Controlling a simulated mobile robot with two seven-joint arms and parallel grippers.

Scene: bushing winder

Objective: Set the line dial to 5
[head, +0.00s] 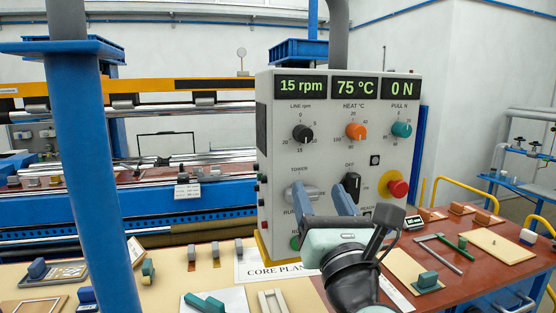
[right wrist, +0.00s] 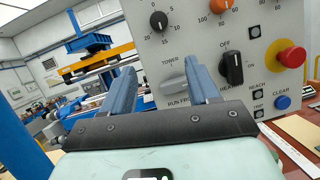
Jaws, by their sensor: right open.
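The line dial (head: 302,133) is a black knob at the upper left of the grey control panel (head: 335,165). It also shows in the right wrist view (right wrist: 159,20). The display above it (head: 300,85) reads 15 rpm. The knob's own pointer is too small to read surely. My right gripper (head: 320,191) is open and empty below the dial, in front of the panel's lower half. In the right wrist view its fingers (right wrist: 163,75) stand apart, with the grey tower handle (right wrist: 172,88) showing between them; contact cannot be told. My left gripper is not in view.
The orange heat dial (head: 356,131), teal pull dial (head: 401,129), black OFF switch (head: 352,186) and red stop button (head: 398,188) share the panel. A blue post (head: 85,160) stands left. The table (head: 450,280) below holds several small parts.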

